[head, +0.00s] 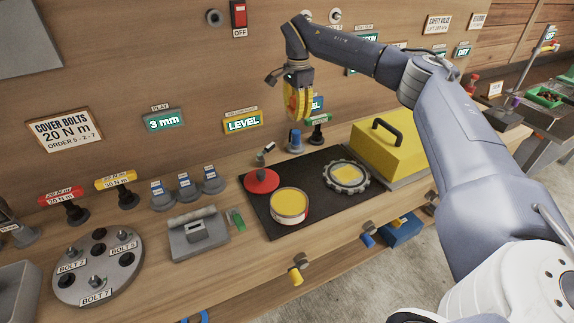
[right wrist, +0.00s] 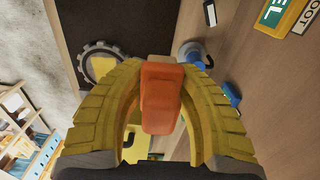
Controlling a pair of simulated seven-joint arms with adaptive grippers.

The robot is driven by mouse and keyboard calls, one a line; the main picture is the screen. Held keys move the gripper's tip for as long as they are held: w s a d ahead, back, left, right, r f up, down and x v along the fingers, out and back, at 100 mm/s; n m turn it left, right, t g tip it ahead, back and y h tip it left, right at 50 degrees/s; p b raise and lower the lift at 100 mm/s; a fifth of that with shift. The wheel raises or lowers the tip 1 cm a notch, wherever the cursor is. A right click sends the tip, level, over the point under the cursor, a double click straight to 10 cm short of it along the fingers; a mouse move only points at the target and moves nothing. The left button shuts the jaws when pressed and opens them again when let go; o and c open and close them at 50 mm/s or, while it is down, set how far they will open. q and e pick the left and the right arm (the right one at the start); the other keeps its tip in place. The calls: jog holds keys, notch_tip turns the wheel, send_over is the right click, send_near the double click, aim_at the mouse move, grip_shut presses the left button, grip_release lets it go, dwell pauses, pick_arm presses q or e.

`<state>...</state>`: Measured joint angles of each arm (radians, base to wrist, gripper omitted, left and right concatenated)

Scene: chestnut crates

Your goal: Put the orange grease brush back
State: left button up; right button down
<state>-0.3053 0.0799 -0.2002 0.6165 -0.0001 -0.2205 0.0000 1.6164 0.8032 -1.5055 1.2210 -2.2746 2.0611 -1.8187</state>
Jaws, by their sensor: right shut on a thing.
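My right gripper (head: 298,112) is up in front of the wall, above the back edge of the bench, pointing down. In the right wrist view its yellow fingers (right wrist: 160,75) are shut on the orange grease brush (right wrist: 160,98), whose orange block shows between them. The brush is hardly visible in the head view, hidden by the fingers. A round tin with a yellow top (head: 289,204) stands on the black mat (head: 318,206). A toothed gear with a yellow centre (head: 347,177) lies to its right. My left gripper is not in view.
Below the gripper stand a blue-topped holder (head: 295,142) and a green-topped one (head: 318,132). A red disc (head: 261,181) lies on the mat. A yellow case (head: 385,147) with a black handle is at the right. A bolt plate (head: 98,270) sits at the left.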

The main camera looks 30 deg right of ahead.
aim_at(296, 165)
jog(key=shift+s+f, duration=0.15)
jog(key=shift+f, duration=0.15)
notch_tip(296, 165, down, 19)
jog(key=shift+f, duration=0.2)
dwell(0.4)
jog(key=shift+f, duration=0.15)
jog(key=c, duration=1)
grip_release()
notch_tip(296, 165, up, 12)
jog(key=shift+r, duration=0.15)
